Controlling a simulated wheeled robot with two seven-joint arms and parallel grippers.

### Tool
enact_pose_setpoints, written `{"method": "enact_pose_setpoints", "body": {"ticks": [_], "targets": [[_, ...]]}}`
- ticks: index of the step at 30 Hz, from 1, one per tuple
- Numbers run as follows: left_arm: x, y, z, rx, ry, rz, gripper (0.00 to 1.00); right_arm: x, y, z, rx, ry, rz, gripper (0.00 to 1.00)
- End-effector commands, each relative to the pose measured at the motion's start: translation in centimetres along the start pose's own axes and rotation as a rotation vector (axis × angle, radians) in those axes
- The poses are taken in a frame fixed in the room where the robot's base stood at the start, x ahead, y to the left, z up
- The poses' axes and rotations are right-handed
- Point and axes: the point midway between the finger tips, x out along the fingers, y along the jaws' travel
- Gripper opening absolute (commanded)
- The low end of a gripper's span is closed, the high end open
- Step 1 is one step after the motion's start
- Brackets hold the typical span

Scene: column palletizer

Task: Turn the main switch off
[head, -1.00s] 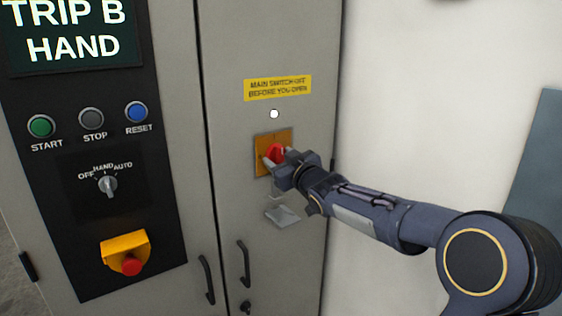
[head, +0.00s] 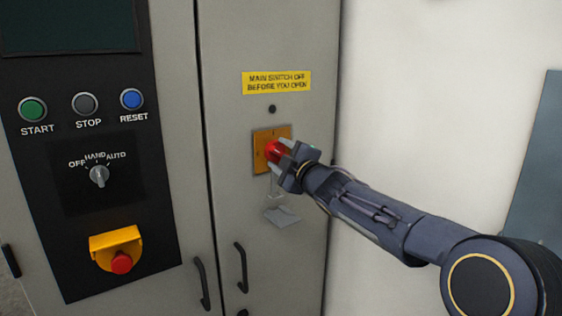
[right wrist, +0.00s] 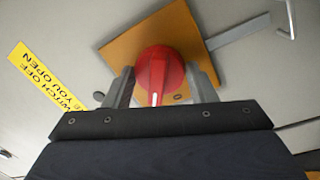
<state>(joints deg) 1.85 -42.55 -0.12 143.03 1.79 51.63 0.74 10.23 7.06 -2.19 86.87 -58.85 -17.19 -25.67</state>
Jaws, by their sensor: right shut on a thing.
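The main switch is a red rotary knob (head: 276,151) on a yellow-orange plate (head: 259,159), on the grey cabinet door under a yellow label (head: 276,82). My right gripper (head: 282,153) is at the knob, its fingers on either side of it. In the right wrist view the red knob (right wrist: 160,75) with its white mark sits between the two fingers of the right gripper (right wrist: 160,92), which is shut on it. The small round lamp (head: 272,109) above the plate is dark. My left gripper is not in view.
To the left is a black panel with START (head: 33,110), STOP (head: 85,103) and RESET (head: 132,99) buttons, a selector (head: 99,175) and a red emergency button (head: 121,262). A grey tag (head: 282,216) hangs below the switch. Black handles (head: 241,267) stick out lower down.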

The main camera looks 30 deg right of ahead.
Motion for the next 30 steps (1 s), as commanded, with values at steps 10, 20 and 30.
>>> {"method": "enact_pose_setpoints", "body": {"ticks": [10, 20, 30], "targets": [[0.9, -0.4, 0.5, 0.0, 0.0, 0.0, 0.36, 0.0, -0.1, 0.2, -0.318, 0.036, 0.006, 0.28], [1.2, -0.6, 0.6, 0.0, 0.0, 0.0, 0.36, 0.0, 0.0, 0.3, -0.533, 0.061, 0.01, 0.28], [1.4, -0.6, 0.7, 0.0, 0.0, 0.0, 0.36, 0.0, 0.1, 0.2, -0.621, 0.072, 0.013, 0.28]]}}
